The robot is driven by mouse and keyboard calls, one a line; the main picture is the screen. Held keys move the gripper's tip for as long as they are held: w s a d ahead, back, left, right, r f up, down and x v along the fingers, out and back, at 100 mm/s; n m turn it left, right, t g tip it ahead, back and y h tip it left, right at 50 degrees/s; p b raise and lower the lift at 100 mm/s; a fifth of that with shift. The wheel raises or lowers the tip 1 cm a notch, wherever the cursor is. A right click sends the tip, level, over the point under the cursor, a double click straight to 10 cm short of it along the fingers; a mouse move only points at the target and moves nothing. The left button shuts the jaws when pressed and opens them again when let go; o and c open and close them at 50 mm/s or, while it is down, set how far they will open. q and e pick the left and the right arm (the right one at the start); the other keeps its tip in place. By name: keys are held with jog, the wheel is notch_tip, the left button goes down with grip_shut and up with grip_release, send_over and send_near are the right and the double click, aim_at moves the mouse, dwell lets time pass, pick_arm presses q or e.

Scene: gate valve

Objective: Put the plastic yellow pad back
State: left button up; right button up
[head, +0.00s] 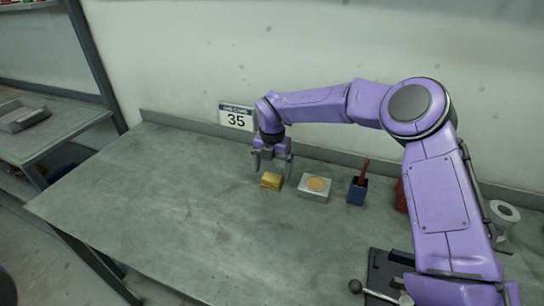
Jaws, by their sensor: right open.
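A small yellow pad (271,181) lies on the grey-green workbench toward the back, left of a whitish block. My right gripper (272,167) points down just above and behind the yellow pad, with its fingers apart. One finger shows at the left and one at the right of the pad's far side. I cannot tell whether a finger touches the pad. Nothing shows held between the fingers. My left gripper is not in view.
The whitish block (314,195) with a round tan top stands right of the pad. A blue holder (357,191) with a red item stands farther right. A white roll (505,212) is at the right edge. The workbench (180,220) is clear at left. A "35" sign (236,118) hangs behind.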

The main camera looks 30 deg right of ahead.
aim_at(272, 176)
notch_tip(272, 176, up, 8)
jog(key=shift+r+b, duration=0.2)
jog(key=shift+b, duration=0.2)
jog(key=shift+r, duration=0.1)
